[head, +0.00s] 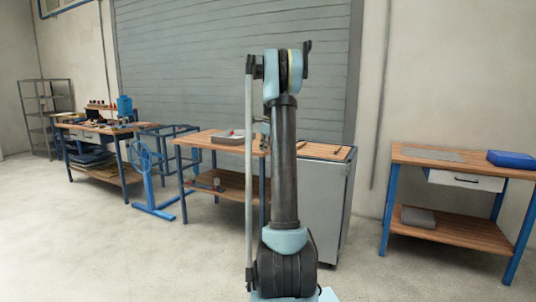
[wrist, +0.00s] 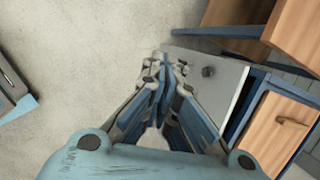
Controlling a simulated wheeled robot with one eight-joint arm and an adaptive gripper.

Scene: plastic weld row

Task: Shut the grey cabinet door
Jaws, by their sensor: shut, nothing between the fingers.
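The grey cabinet (head: 322,208) stands behind my arm in the head view, with a wooden top. My arm hides its left part. In the wrist view a light grey panel with a dark round knob (wrist: 208,71) lies just right of my fingertips and looks like the cabinet door (wrist: 228,76). I cannot tell how far open it is. My gripper (wrist: 168,66) is shut and empty, its tips close to the panel's left edge; I cannot tell if they touch it. I cannot make out the gripper in the head view.
A workbench (head: 218,141) stands left of the cabinet. Floor between cabinet and right bench is clear.

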